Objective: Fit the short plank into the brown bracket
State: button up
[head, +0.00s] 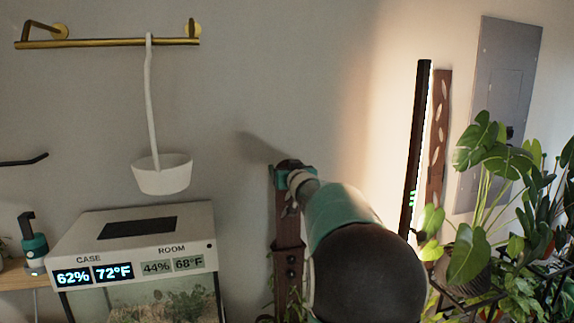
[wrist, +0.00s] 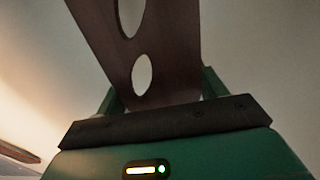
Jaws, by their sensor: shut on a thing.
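The short plank (head: 288,222) is dark brown and nearly upright against the wall in the head view. My gripper (head: 293,180) is shut on its upper part. In the wrist view the plank (wrist: 108,45) shows oval cut-outs, rises out of the top edge of the picture and sits between the green fingers. The brown bracket (head: 290,262), with dark screws, is low on the wall, directly below the gripper. The plank's lower end meets the bracket's top in the head view; I cannot tell how deep it sits. My arm covers the area to the right.
A terrarium case (head: 135,240) with displays stands at left, under a white pot (head: 162,174) hanging from a brass rail (head: 110,43). At right are a longer leaf-cut plank (head: 440,140), a black light bar (head: 416,145) and leafy plants (head: 468,250).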

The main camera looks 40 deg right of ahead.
notch_tip(320, 180, down, 7)
jog(key=shift+r, duration=0.2)
dwell(0.9)
jog(key=o, duration=1.4)
jog(key=shift+o, duration=0.2)
jog(key=v, duration=1.3)
jog(key=shift+s+a, duration=0.2)
jog(key=shift+s, duration=0.1)
